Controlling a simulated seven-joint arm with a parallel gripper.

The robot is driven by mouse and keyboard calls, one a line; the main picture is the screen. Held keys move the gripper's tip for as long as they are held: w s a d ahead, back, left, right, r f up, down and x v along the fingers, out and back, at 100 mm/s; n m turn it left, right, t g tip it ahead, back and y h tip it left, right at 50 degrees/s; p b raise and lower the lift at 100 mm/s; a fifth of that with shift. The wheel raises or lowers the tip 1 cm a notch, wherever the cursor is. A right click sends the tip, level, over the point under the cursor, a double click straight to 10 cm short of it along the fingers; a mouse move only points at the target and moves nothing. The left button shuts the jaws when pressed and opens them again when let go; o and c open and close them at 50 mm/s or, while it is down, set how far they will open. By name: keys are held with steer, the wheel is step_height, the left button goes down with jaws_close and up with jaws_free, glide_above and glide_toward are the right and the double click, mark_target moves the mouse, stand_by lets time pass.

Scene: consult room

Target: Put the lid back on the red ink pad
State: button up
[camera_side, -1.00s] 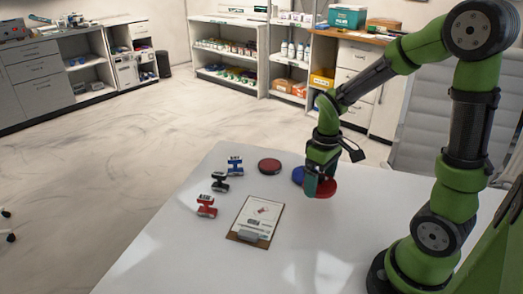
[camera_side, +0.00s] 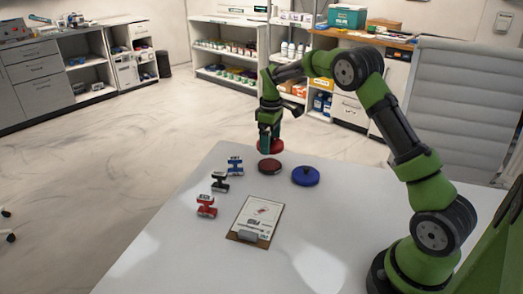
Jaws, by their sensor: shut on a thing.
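My gripper (camera_side: 270,138) is shut on the bright red lid (camera_side: 271,148) and holds it up off the table. The lid looks roughly level and its upper part is partly hidden by the fingers. The red ink pad (camera_side: 270,167), a dark red round disc with a dark rim, lies open on the table just below the lid in the picture. A narrow gap shows between lid and pad. I cannot tell from this one view whether the lid is exactly over the pad.
A blue round pad (camera_side: 305,176) lies right of the red pad. Blue (camera_side: 235,166), black (camera_side: 220,182) and red (camera_side: 206,206) stamps stand at the left. A clipboard (camera_side: 256,219) lies in front. The white table (camera_side: 340,230) is clear at the front and right.

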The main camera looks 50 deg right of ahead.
mark_target(270, 164)
steer(key=shift+a+r, duration=0.1)
steer(key=shift+n, duration=0.3)
steer(key=shift+f, duration=3.15)
steer(key=shift+f, duration=0.15)
steer(key=o, duration=0.7)
steer(key=shift+r, duration=3.5)
